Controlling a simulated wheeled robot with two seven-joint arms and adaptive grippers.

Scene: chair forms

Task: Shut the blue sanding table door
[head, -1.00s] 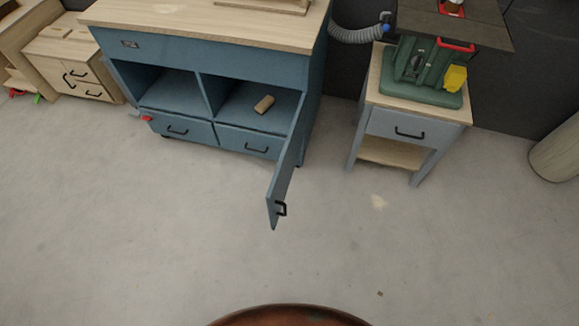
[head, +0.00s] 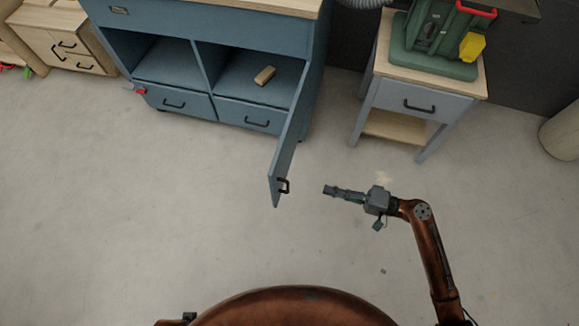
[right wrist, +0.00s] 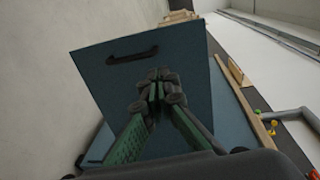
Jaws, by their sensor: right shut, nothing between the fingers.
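The blue sanding table (head: 215,30) stands at the top of the head view with its open shelf facing me. Its blue door (head: 284,163) hangs open at the right end, swung out toward me, with a black handle (head: 284,186) near its free edge. My right gripper (head: 327,190) is shut and empty, to the right of the door and apart from it in the head view. In the right wrist view the shut fingertips (right wrist: 158,82) are in front of the door panel (right wrist: 190,60), with the handle (right wrist: 132,56) above and left.
A grey side table (head: 405,100) with a green machine (head: 437,45) stands right of the blue table. A wood block (head: 264,75) lies on the shelf. A wooden drawer cabinet (head: 60,40) is at the far left. The floor in front is clear.

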